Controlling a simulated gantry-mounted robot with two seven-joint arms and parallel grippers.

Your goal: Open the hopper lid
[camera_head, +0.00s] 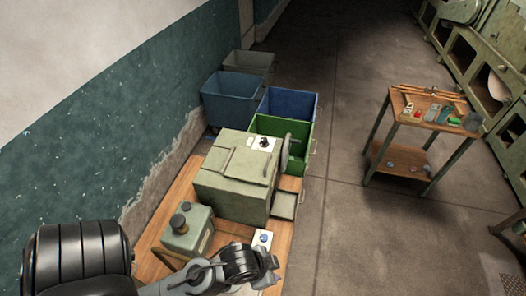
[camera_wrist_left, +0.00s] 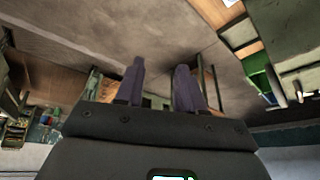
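The hopper appears to be the pale green metal box (camera_head: 228,198) on the wooden bench in the head view. Its flat lid (camera_head: 237,160) looks shut on top. A round grey wheel (camera_head: 285,152) is on its right side, and a small open drawer or tray (camera_head: 284,205) is at its lower right. My left gripper (camera_head: 275,268) is in front of the box, at the bench's near end, apart from it. In the left wrist view its two dark fingers (camera_wrist_left: 159,82) are spread with nothing between them. My right gripper is not in view.
A smaller green canister (camera_head: 187,233) with dark caps stands on the bench near my left arm. A white card with a blue mark (camera_head: 262,240) is beside my gripper. Blue (camera_head: 290,103) and green (camera_head: 268,127) bins stand behind. A tool table (camera_head: 415,135) is right; floor between is clear.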

